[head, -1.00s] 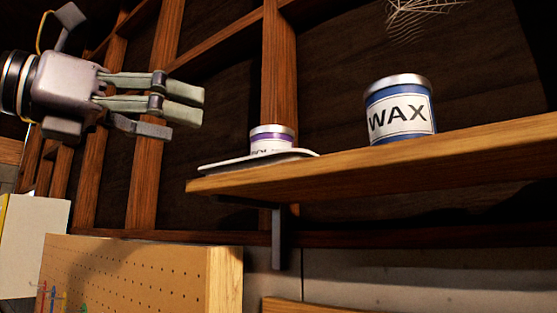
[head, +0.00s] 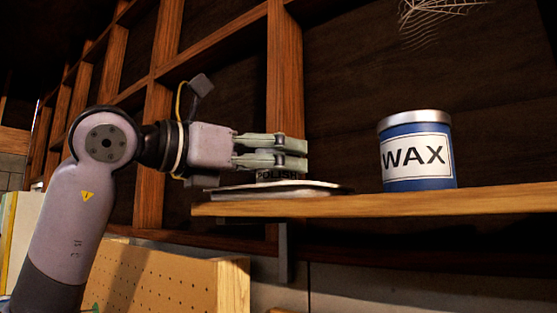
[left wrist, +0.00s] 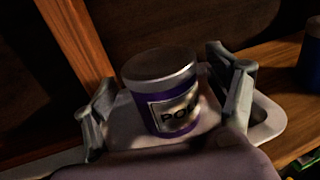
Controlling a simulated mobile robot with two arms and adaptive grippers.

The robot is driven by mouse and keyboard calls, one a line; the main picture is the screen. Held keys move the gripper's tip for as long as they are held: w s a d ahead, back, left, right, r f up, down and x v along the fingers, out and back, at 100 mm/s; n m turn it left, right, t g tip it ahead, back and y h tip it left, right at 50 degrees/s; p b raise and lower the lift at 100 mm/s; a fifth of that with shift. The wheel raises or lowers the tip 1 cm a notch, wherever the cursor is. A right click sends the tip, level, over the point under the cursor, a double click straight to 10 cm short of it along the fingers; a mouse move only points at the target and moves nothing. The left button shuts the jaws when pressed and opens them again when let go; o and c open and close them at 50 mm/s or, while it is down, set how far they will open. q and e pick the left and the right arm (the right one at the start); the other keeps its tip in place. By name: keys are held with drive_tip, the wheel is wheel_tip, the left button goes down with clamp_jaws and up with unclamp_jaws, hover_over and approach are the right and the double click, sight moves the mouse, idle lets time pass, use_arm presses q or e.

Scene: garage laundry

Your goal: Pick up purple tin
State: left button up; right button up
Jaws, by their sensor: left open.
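The purple tin (left wrist: 160,90) has a silver lid and a white label reading "PO…" in the left wrist view. It stands upright on a pale tray (left wrist: 262,118) on the wooden shelf. In the head view the tin (head: 276,176) is mostly hidden behind my left gripper (head: 306,155), with only part of its "POLISH" label showing. My left gripper is open, with one finger on each side of the tin in the left wrist view (left wrist: 165,112). I cannot tell whether either finger touches it. My right gripper is not in view.
A blue WAX tin (head: 417,152) stands on the wooden shelf (head: 400,205) to the right, apart from the gripper. Wooden studs rise behind. A pegboard box (head: 170,280) lies below the shelf at left. A cobweb (head: 435,15) hangs above.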

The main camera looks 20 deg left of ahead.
use_arm(q)
drive_tip(key=shift+x, duration=0.8)
drive_tip(key=shift+s, duration=0.2)
drive_tip(key=shift+c, duration=1.1)
drive_tip(key=shift+w, duration=0.1)
drive_tip(key=c, duration=1.1)
drive_tip(key=shift+r, duration=0.15)
wheel_tip(320, 180, up, 10)
drive_tip(key=shift+f, duration=0.1)
